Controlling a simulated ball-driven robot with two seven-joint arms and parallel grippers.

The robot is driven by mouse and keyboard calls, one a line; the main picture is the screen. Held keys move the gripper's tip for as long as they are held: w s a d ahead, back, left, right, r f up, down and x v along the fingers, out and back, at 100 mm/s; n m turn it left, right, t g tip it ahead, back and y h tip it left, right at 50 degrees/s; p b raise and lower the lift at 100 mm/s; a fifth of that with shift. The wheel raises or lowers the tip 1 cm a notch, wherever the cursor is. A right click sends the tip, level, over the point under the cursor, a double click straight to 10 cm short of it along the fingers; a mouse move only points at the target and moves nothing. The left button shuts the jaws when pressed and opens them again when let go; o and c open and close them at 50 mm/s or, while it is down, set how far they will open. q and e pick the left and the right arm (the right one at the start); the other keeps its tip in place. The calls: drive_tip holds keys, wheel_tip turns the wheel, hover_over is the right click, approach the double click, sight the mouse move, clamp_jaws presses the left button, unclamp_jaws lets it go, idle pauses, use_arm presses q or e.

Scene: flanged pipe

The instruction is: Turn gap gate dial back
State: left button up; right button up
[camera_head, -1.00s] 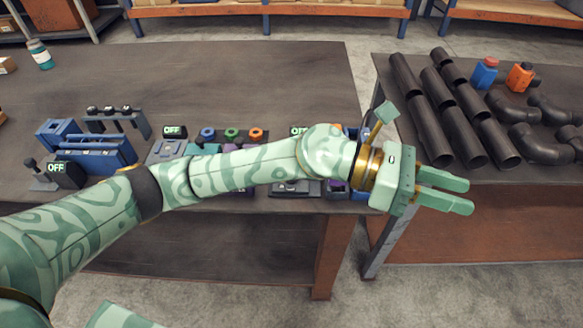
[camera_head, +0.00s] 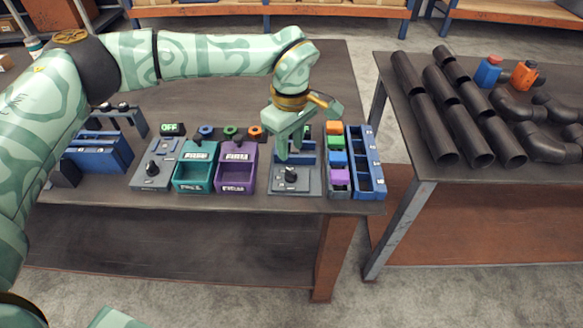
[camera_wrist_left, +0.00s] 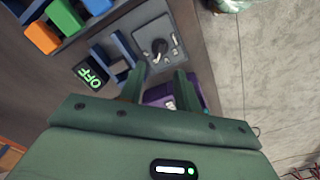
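A grey panel (camera_head: 288,187) with a black dial (camera_head: 291,175) stands at the table's front, right of the purple bin (camera_head: 237,173). My left gripper (camera_head: 290,155) points down just above and behind this dial. In the left wrist view the dial (camera_wrist_left: 158,46) shows beyond the fingertips of the left gripper (camera_wrist_left: 160,75). The fingers are apart, with nothing between them, and do not visibly touch the dial. A green OFF display (camera_wrist_left: 93,78) is lit beside a blue part (camera_wrist_left: 118,57). A second black dial (camera_head: 152,168) sits on the left grey panel. No label names either dial.
A teal bin (camera_head: 195,175) stands beside the purple bin. Coloured blocks (camera_head: 336,158) and a blue rack (camera_head: 367,165) stand close to the right of the panel. Another OFF display (camera_head: 171,129) is lit at left. The table's back (camera_head: 230,75) is clear.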

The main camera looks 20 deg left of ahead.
sight(291, 170)
use_arm(q)
wheel_tip(291, 170, down, 8)
drive_tip(key=shift+r+b, duration=0.2)
drive_tip(key=shift+b, duration=0.45)
drive_tip(key=shift+c, duration=0.3)
clamp_jaws()
